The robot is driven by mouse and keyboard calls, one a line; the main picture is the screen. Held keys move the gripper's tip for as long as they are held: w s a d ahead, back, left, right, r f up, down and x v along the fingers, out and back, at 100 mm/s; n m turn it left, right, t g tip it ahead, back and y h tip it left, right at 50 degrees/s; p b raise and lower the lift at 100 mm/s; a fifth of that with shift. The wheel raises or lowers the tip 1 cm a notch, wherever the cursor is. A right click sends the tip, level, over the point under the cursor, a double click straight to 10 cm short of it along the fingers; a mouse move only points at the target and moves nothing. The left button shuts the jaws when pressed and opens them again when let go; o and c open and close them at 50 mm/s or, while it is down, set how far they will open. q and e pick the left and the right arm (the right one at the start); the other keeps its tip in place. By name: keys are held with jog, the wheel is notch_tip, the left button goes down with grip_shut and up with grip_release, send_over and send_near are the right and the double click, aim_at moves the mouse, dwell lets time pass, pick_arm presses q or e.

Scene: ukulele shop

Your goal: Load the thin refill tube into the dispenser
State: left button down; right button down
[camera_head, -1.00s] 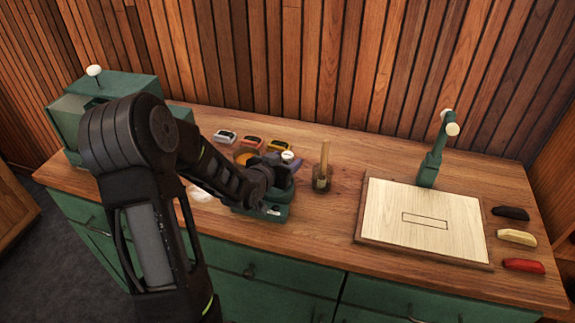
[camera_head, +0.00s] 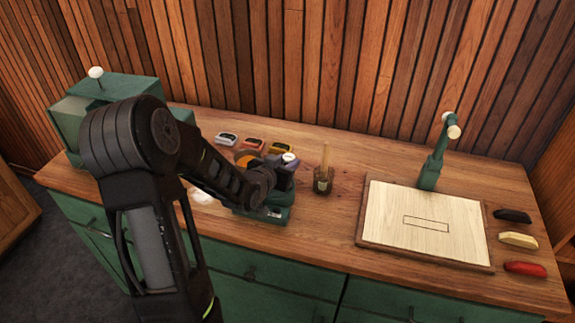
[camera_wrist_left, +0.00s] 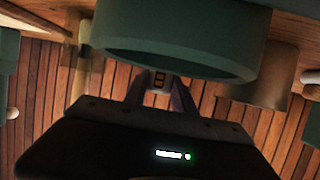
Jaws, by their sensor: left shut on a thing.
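My left gripper (camera_head: 284,178) is at the small green device (camera_head: 268,217) on the counter, which looks like the dispenser. A round white top (camera_head: 290,157) shows just above the gripper. In the left wrist view the fingers (camera_wrist_left: 160,97) are closed around a small pale piece with dark and yellow marks (camera_wrist_left: 160,78), likely the thin refill tube. A large green rounded body (camera_wrist_left: 180,40) is right beside it and hides part of it. I cannot tell whether the tube is inside the device. My right gripper is out of view.
A dark jar with a wooden stick (camera_head: 323,182) stands close right of the gripper. Small coloured items (camera_head: 253,144) lie behind. A pale board (camera_head: 425,216), a green stand (camera_head: 432,168) and dark, cream and red pieces (camera_head: 518,240) are at right. A green box (camera_head: 115,88) stands left.

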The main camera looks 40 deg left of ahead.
pick_arm(q)
notch_tip(320, 180, up, 10)
jog(key=shift+b, duration=0.65)
dwell(0.3)
